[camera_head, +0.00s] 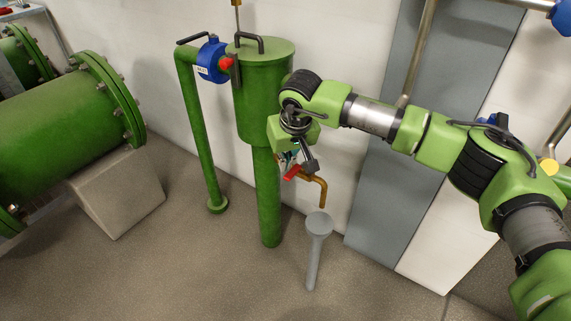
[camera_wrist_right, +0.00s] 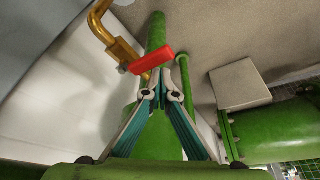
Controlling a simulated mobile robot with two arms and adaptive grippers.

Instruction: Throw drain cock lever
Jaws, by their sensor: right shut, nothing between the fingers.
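The drain cock has a red lever (camera_head: 291,173) on a brass pipe (camera_head: 321,186) that bends down at its end. The lever also shows in the wrist view (camera_wrist_right: 152,60), as a short red bar just past my fingertips, with the brass pipe (camera_wrist_right: 110,34) beside it. My right gripper (camera_head: 287,160) is at the lever, in front of the green vertical vessel (camera_head: 262,105). In the wrist view its fingers (camera_wrist_right: 164,82) are together with nothing between them. Whether a fingertip touches the lever I cannot tell. My left gripper is not in view.
A grey funnel (camera_head: 319,226) on a standpipe is below the brass outlet. A blue valve (camera_head: 211,62) with a red part is left of the vessel. A large green flanged tank (camera_head: 65,105) rests on a concrete block (camera_head: 117,193) at the left. Floor in front is clear.

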